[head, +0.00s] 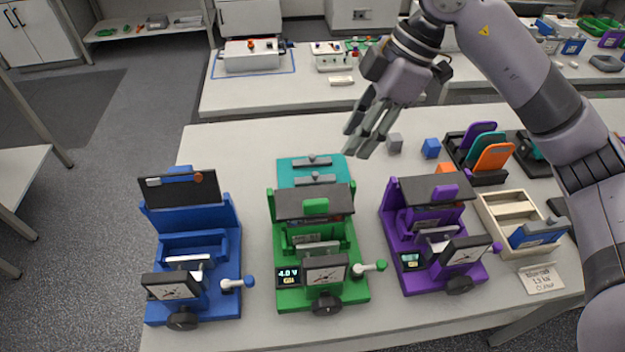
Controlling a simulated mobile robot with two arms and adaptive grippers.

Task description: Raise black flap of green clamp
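The green clamp (322,293) stands in the middle of the table, between a blue clamp and a purple clamp. Its black flap (285,201) lies roughly flat across the top, with a green tab (316,206) on it. A small display on its front reads about 4.0 V, and a dial and a white lever with a green knob sit beside it. My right gripper (362,140) hangs above the table behind and to the right of the green clamp, apart from it. Its fingers point down and left with nothing visible between them; their opening is unclear. My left gripper is not in view.
The blue clamp (222,304) has its black flap (178,189) upright; the purple clamp (431,284) has its flap lying flat. A teal tray (290,172) sits behind the green clamp. Small grey (394,144) and blue (431,148) blocks and a wooden box (489,211) lie to the right.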

